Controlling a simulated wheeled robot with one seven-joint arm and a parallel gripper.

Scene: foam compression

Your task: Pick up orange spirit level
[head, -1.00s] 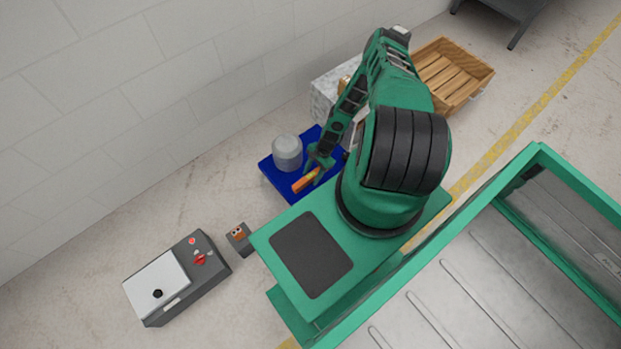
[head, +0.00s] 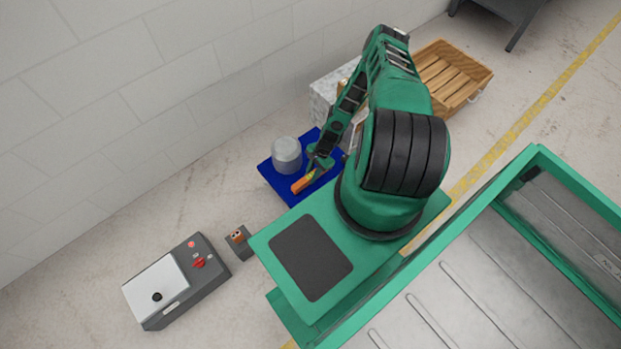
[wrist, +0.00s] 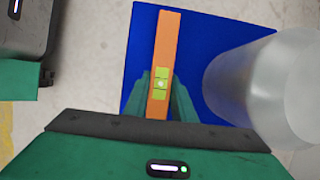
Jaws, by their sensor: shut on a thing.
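The orange spirit level (head: 302,184) is a long narrow bar. In the wrist view the level (wrist: 166,45) runs up and down the picture, with yellow-green vials near its lower part. My gripper (head: 318,170) is shut on it; in the wrist view the green fingers (wrist: 160,97) lie on both sides of the bar near the vials. The level appears over the blue mat (wrist: 215,25); I cannot tell how high above it. The lower end of the level is hidden behind my gripper body.
A grey cylinder (head: 286,154) stands on the blue mat beside the level, close to my gripper. A grey box with a red knob (head: 165,283) and a small block (head: 238,240) are on the floor at left. A wooden crate (head: 452,82) stands at the back right.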

